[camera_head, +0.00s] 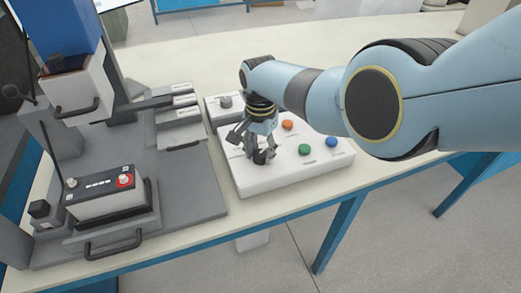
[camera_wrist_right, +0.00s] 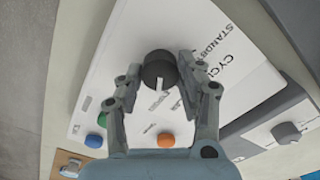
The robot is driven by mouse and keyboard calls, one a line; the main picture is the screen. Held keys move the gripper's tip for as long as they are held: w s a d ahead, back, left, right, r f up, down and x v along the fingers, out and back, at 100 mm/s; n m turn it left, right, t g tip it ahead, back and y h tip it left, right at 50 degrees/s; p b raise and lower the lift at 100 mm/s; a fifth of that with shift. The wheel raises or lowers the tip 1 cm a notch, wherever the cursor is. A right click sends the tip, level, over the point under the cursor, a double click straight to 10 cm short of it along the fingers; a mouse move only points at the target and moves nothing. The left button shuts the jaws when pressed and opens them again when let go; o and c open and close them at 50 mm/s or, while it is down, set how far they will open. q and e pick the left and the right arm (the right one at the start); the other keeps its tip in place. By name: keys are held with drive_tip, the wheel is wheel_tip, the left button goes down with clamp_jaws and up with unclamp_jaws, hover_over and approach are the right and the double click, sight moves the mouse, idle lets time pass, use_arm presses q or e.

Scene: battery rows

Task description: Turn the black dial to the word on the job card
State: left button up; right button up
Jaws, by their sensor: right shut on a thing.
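The black dial (camera_wrist_right: 160,69) stands on a white panel (camera_wrist_right: 108,62). A white pointer mark on the dial faces down in the right wrist view. My right gripper (camera_wrist_right: 160,68) is shut on the dial, with one finger on each side. In the head view the right gripper (camera_head: 262,153) reaches down onto the dial (camera_head: 261,158) at the left part of the white panel (camera_head: 265,184). Printed words sit around the dial; "STANDBY" and "CYCLE" are partly readable, others are blurred or covered by a finger. I cannot make out a job card. My left gripper is out of view.
Orange (camera_head: 287,124), green (camera_head: 305,149) and blue (camera_head: 331,142) buttons sit right of the dial. A grey box with a knob (camera_head: 225,101) stands behind the panel. A machine with a handled box (camera_head: 103,193) fills the left. The table's right side is clear.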

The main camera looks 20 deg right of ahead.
sight(260, 153)
drive_tip(key=o, duration=1.1)
drive_tip(key=shift+o, duration=0.2)
wheel_tip(260, 153, up, 12)
